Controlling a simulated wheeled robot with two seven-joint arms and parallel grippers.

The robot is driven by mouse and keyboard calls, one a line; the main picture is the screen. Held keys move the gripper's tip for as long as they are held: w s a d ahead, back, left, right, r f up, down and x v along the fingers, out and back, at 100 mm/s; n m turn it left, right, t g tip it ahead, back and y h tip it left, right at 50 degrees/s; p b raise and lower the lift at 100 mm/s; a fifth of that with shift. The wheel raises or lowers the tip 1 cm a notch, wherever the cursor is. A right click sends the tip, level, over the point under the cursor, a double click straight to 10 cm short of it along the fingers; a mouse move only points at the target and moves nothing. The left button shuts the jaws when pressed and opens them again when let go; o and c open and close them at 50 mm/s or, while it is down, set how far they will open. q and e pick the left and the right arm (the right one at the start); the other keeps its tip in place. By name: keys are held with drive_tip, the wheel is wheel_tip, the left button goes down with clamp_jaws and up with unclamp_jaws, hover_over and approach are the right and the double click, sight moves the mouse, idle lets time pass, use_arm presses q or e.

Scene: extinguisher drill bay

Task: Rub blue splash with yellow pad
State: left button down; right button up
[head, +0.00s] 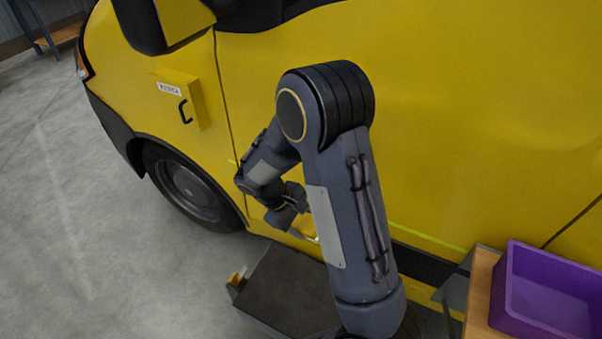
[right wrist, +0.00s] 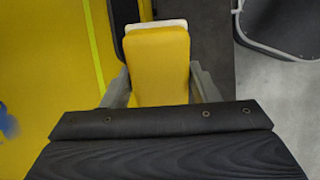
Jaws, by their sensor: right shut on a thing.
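The yellow pad (right wrist: 160,62), with a white layer at its far end, is between the fingers of my right gripper (right wrist: 161,86), which is shut on it. The blue splash (right wrist: 8,124) is on the yellow panel at the left edge of the right wrist view, partly cut off. The pad is to the right of the splash and apart from it. In the head view my right gripper (head: 298,226) is low beside the yellow van (head: 470,120), mostly behind my arm. The splash does not show there. My left gripper is not in view.
A purple bin (head: 550,295) stands on a wooden surface (head: 482,290) at the lower right. A yellow box with a black handle (head: 184,110) sticks out from the van's side. The van's wheel (head: 188,188) is to the left. Grey floor (head: 60,190) is open at the left.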

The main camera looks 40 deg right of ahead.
drive_tip(key=d+n+h, duration=0.1)
drive_tip(key=d+r+n+h, duration=0.1)
drive_tip(key=d+h, duration=0.1)
drive_tip(key=shift+w, duration=0.15)
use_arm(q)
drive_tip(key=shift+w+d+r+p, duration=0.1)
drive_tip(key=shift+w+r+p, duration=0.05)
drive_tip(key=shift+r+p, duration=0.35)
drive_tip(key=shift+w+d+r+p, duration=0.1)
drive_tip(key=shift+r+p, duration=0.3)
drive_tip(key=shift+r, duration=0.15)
use_arm(e)
drive_tip(key=w+d+r+n+t+h, duration=0.5)
drive_tip(key=w+d+n+t+h, duration=0.2)
drive_tip(key=t, duration=0.4)
drive_tip(key=w+n+h, duration=0.1)
drive_tip(key=w+n, duration=0.1)
drive_tip(key=shift+w+d+r+n, duration=0.2)
drive_tip(key=shift+r+n, duration=0.1)
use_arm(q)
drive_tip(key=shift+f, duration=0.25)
use_arm(e)
drive_tip(key=shift+x, duration=1.15)
